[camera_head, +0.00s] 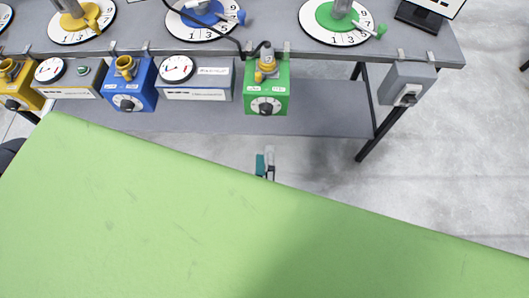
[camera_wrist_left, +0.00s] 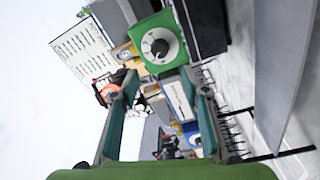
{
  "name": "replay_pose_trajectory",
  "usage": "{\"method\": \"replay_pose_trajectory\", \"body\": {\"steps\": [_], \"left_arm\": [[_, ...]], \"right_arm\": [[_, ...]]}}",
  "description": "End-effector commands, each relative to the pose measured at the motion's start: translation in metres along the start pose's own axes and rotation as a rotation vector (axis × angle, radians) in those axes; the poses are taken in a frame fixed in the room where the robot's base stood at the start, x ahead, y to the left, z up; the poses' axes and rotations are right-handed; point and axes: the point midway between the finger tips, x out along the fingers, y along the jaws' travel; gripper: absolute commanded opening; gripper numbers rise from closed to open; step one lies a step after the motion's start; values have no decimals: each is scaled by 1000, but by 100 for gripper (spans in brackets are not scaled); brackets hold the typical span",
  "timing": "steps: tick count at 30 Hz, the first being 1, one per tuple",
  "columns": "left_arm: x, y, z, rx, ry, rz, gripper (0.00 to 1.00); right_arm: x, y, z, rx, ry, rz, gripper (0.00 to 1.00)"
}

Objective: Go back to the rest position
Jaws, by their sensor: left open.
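My left gripper (camera_head: 265,164) shows in the camera head view only as teal and grey fingertips past the edge of a broad green part of mine. That part hides the rest of the gripper and the lower half of the view. In the left wrist view, the two teal fingers of the left gripper (camera_wrist_left: 160,78) stand apart with nothing held between them. The fingertips are below the bench in the picture, apart from the green box (camera_head: 267,88). My right gripper is not in view.
A grey bench (camera_head: 280,48) crosses the top, with yellow, blue and green numbered dials. A blue box (camera_head: 130,85), gauge panels (camera_head: 195,78) and a grey switch box (camera_head: 406,84) hang at its front. The grey floor (camera_head: 440,150) at right is clear.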

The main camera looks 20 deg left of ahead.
Motion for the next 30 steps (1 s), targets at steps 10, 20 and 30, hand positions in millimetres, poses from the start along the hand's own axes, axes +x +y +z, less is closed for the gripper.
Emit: {"method": "replay_pose_trajectory", "body": {"steps": [10,20,30], "left_arm": [[0,0,0,0,0,0,42],[-10,-70,60,257,-296,-24,42],[-103,-304,90,886,-992,-219,42]], "right_arm": [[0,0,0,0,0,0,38],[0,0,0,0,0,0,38],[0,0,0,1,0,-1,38]]}}
